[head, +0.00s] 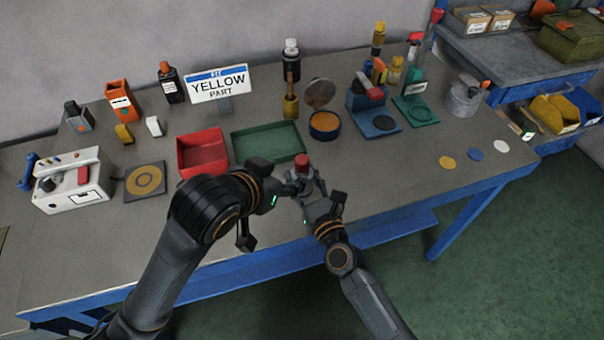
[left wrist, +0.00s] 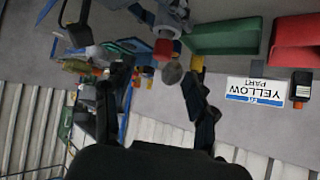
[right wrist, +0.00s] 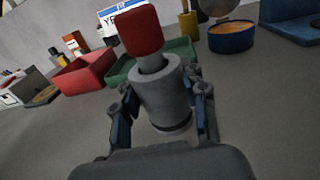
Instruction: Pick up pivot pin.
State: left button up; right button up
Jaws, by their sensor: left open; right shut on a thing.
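A grey cylinder with a short stem and a red top (right wrist: 160,85) stands between the fingers of my right gripper (right wrist: 163,112), which is shut on the grey body. In the head view the red top (head: 303,160) shows above my right gripper (head: 312,190), near the table's front edge. I cannot tell for sure whether this red-topped part is the pivot pin. My left gripper (head: 268,200) is open and empty, just left of it. In the left wrist view the red top (left wrist: 163,48) appears beyond the open fingers.
A red tray (head: 182,155) and a green tray (head: 240,145) lie behind the grippers. A sign reading "YELLOW PART" (head: 218,84) stands behind them. A round blue tin (head: 324,134) and a blue stand (head: 372,128) are to the right. The table's front right is mostly clear.

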aim_at(302, 159)
pick_arm(q)
jog(key=d+r+m+g, duration=0.3)
jog(key=d+m, duration=0.6)
jog(key=m, duration=1)
jog(key=w+a+f+m+y, duration=0.1)
jog(key=m+y, duration=0.1)
jog(key=m, duration=0.1)
jog(key=w+a+f+m+y, duration=0.1)
jog(key=w+a+m, duration=0.1)
jog(key=m, duration=0.1)
jog(key=w+a+f+m+y, duration=0.1)
jog(key=a+f+m+y, duration=0.1)
jog(key=m, duration=0.1)
jog(key=shift+w+a+m+y, duration=0.1)
jog(key=shift+w+m+y, duration=0.2)
jog(key=shift+w, duration=0.05)
jog(key=shift+w+r+x, duration=0.1)
jog(key=shift+w+x, duration=0.05)
jog(key=shift+x, duration=0.85)
jog(key=shift+w+r+x, duration=0.1)
jog(key=shift+w+x, duration=0.05)
jog(key=shift+x, duration=0.8)
jog(key=shift+w+r+x, duration=0.1)
jog(key=shift+w+x, duration=0.05)
jog(key=shift+x, duration=0.85)
grip_shut()
